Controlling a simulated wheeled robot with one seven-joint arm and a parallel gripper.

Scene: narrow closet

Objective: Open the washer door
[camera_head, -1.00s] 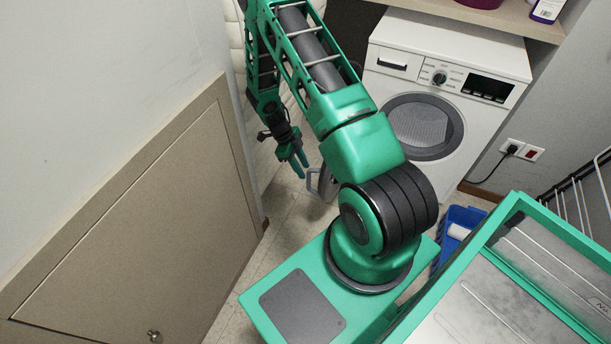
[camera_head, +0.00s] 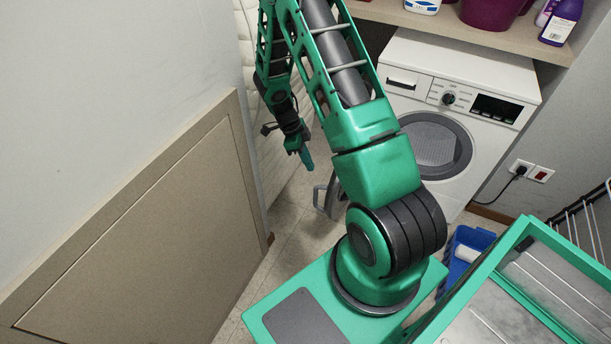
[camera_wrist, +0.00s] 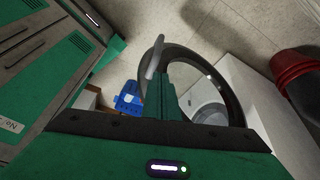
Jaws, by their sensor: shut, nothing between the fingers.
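The white washer (camera_head: 457,95) stands against the back wall. Its round drum opening (camera_head: 435,145) is uncovered and shows the metal drum. The washer door (camera_head: 337,197) stands swung out to the left, partly hidden behind my arm. In the wrist view the door is a dark ring (camera_wrist: 232,92) with a grey handle (camera_wrist: 155,56). My gripper (camera_head: 309,166) is shut and empty, pointing down to the left of the door. In the wrist view its fingers (camera_wrist: 165,82) overlap the ring beside the handle; I cannot tell whether they touch.
A beige panel (camera_head: 140,225) and a quilted pale surface (camera_head: 262,120) bound the left side. A shelf (camera_head: 465,27) with bottles and a purple tub hangs above the washer. A blue basket (camera_head: 465,250) stands at right. Tiled floor (camera_head: 300,235) is clear left of my base.

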